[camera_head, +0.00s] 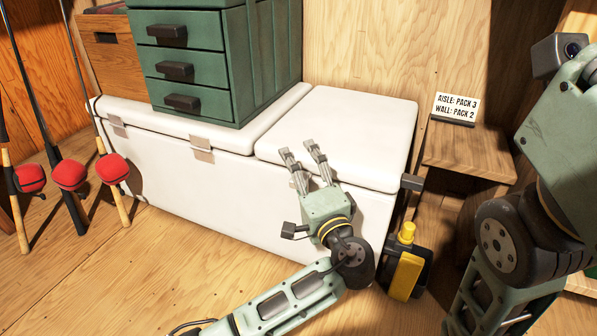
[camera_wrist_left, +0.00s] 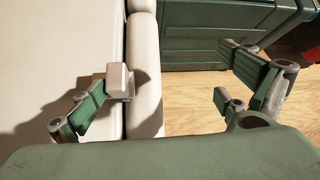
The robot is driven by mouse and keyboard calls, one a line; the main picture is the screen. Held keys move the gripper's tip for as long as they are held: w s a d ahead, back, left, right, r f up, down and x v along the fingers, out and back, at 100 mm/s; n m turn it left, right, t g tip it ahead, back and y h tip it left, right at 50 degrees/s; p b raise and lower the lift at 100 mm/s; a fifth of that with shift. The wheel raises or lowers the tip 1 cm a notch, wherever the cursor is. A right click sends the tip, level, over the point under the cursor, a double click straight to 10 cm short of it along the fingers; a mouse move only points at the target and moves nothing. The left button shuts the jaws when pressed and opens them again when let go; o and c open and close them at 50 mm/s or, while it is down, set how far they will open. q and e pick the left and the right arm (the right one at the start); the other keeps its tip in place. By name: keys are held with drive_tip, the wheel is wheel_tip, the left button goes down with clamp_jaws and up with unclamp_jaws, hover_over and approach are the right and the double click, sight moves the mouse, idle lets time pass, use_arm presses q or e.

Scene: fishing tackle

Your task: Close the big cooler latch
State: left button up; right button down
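The big white cooler (camera_head: 200,180) stands along the wall with two lids. Its right lid (camera_head: 345,125) lies flat and looks shut. My left gripper (camera_head: 305,160) is open and empty at the front edge of that lid. In the left wrist view, a beige latch (camera_wrist_left: 118,80) sits at the seam between the cooler body and the lid edge (camera_wrist_left: 145,60), just past the tip of one finger of my left gripper (camera_wrist_left: 165,82). I cannot tell if they touch. In the head view my left gripper hides this latch. My right arm is at the right; its gripper is out of view.
Two beige latches (camera_head: 202,148) show on the left lid, which carries a green drawer box (camera_head: 200,60). A yellow and black object (camera_head: 405,270) stands by the cooler's right end. A wooden step (camera_head: 465,150) holds a sign (camera_head: 456,107). Rods with red ends (camera_head: 68,174) stand left.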

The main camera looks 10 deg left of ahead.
use_arm(q)
drive_tip(key=shift+s+d+r, duration=0.2)
drive_tip(key=shift+s+r, duration=0.05)
drive_tip(key=shift+r, duration=0.2)
drive_tip(key=shift+s+d+r, duration=0.2)
drive_tip(key=shift+r, duration=0.25)
drive_tip(key=shift+c, duration=0.7)
drive_tip(key=shift+s+d+p, duration=0.25)
drive_tip(key=shift+s+p, duration=0.15)
drive_tip(key=shift+s, duration=0.15)
drive_tip(key=shift+c, duration=0.2)
drive_tip(key=shift+s+d+r, duration=0.1)
drive_tip(key=shift+s+r, duration=0.05)
drive_tip(key=shift+s, duration=0.15)
drive_tip(key=shift+c, duration=0.8)
drive_tip(key=shift+s+d+r, duration=0.15)
drive_tip(key=shift+s, duration=0.25)
drive_tip(key=c, duration=0.6)
drive_tip(key=shift+f+p+v, duration=0.15)
drive_tip(key=shift+p+v, duration=0.3)
drive_tip(key=shift+v, duration=0.9)
drive_tip(key=shift+f+p+v, duration=0.1)
drive_tip(key=shift+p+v, duration=0.35)
drive_tip(key=shift+v, duration=0.85)
drive_tip(key=shift+c, duration=0.2)
